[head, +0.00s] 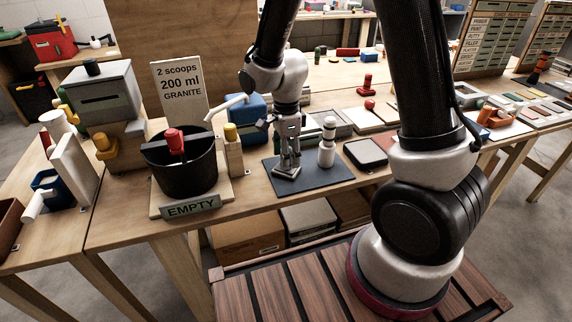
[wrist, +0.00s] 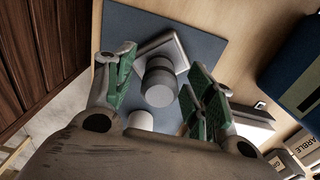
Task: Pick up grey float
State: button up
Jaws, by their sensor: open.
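The grey float (wrist: 158,82) shows in the wrist view as a square plate with an upright round grey handle, on a dark blue-grey mat (wrist: 205,45). In the head view, the float's plate (head: 286,173) shows below my gripper (head: 290,150), near the mat's left front; the gripper hides much of the handle. My gripper is open and points down. In the wrist view, its green-padded fingers (wrist: 160,78) stand on both sides of the handle with gaps. I cannot tell how far down they reach along it.
A pale bottle-like piece (head: 326,148) stands on the mat just right of my gripper. A black bucket (head: 182,180) marked EMPTY and a post with a yellow top (head: 233,155) stand to the left. A blue container (head: 246,117) is behind; a black-topped tray (head: 366,153) lies right.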

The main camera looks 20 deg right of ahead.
notch_tip(320, 180, down, 2)
jog(key=shift+f, duration=0.15)
jog(key=shift+c, duration=0.2)
grip_shut()
notch_tip(320, 180, up, 10)
jog(key=shift+r, duration=0.1)
dwell(0.3)
jog(key=c, duration=0.8)
grip_release()
jog(key=shift+c, duration=0.8)
